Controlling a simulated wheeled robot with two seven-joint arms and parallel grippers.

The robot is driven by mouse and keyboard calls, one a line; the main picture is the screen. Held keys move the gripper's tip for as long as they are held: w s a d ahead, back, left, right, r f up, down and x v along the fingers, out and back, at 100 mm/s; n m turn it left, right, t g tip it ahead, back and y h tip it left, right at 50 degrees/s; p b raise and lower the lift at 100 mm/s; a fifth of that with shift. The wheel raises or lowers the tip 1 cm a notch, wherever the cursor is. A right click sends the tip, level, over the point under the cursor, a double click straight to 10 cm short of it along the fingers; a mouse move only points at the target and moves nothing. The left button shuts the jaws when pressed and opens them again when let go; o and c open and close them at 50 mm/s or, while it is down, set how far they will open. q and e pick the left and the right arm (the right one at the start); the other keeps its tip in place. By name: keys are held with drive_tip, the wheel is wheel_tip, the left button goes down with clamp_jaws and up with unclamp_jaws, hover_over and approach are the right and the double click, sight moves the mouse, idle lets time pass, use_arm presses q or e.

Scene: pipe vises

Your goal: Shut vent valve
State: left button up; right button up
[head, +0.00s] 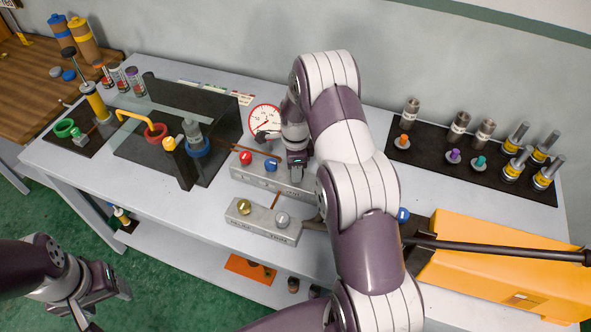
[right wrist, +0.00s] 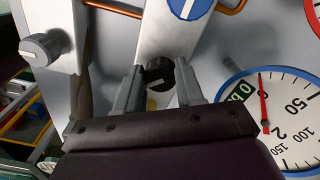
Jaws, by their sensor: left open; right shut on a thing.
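A black knob (right wrist: 158,72) sits between the fingers of my right gripper (right wrist: 158,84) in the right wrist view, and the gripper is shut on it. In the head view my right gripper (head: 297,168) is at the right part of the rear grey valve block (head: 250,173), and it hides the black knob. A red knob (head: 246,158) and a blue knob (head: 270,165) are on the same block, to its left. The block's labels are too small to read, so I cannot confirm which is the vent valve. My left gripper (head: 105,300) is open and empty, low at the left.
A front block (head: 262,222) carries a brass knob (head: 244,207) and a grey knob (head: 282,219). A dial gauge (head: 265,120) stands behind. Dark mats with fittings lie left and right. An orange case (head: 500,260) and a long dark bar (head: 500,248) are at the right.

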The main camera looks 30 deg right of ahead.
drive_tip(key=m, duration=0.2)
drive_tip(key=m+b, duration=0.1)
drive_tip(key=m, duration=0.1)
drive_tip(key=shift+w+d+r, duration=0.1)
drive_tip(key=shift+w+d, duration=0.05)
drive_tip(key=shift+w, duration=0.05)
drive_tip(key=shift+m, duration=1.8)
drive_tip(key=shift+r, duration=0.1)
drive_tip(key=o, duration=1)
drive_tip(key=shift+o, duration=0.2)
drive_tip(key=shift+s, duration=0.1)
